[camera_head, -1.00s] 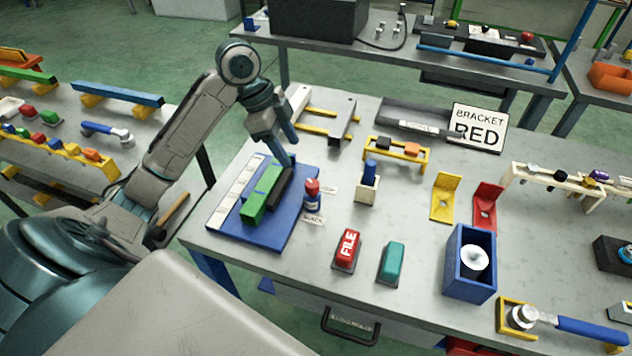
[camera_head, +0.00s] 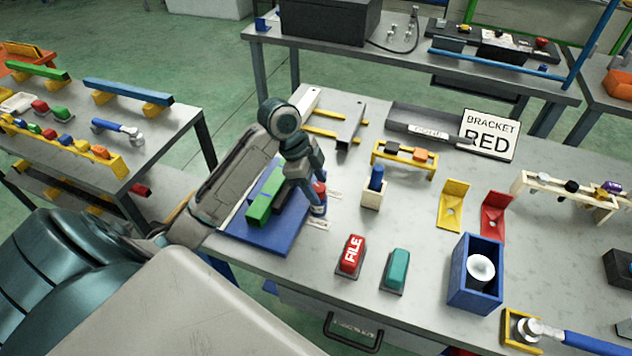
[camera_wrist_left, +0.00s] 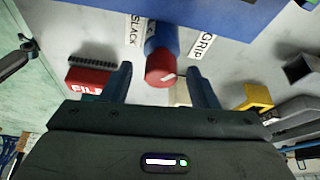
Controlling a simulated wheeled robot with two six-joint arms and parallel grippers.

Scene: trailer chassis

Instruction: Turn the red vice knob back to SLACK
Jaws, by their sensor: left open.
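The red vice knob (camera_head: 320,188) sits on a blue base at the right side of the blue vice plate (camera_head: 262,236), partly hidden by my left gripper (camera_head: 308,207). In the left wrist view the knob (camera_wrist_left: 160,68) shows its red end with a short white mark toward its right side. The SLACK label (camera_wrist_left: 133,30) is left of it and the GRIP label (camera_wrist_left: 202,45) right. My left gripper (camera_wrist_left: 163,88) is open, its fingers on either side of the knob in that view; contact cannot be told. The green vice jaw (camera_head: 264,206) is beside the gripper. My right gripper is not in view.
A red FILE block (camera_head: 351,256) and a teal block (camera_head: 395,270) stand toward the front edge. A small holder with a blue-topped piece (camera_head: 374,190) is right of the knob. Yellow (camera_head: 453,205) and red (camera_head: 494,215) brackets stand farther right.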

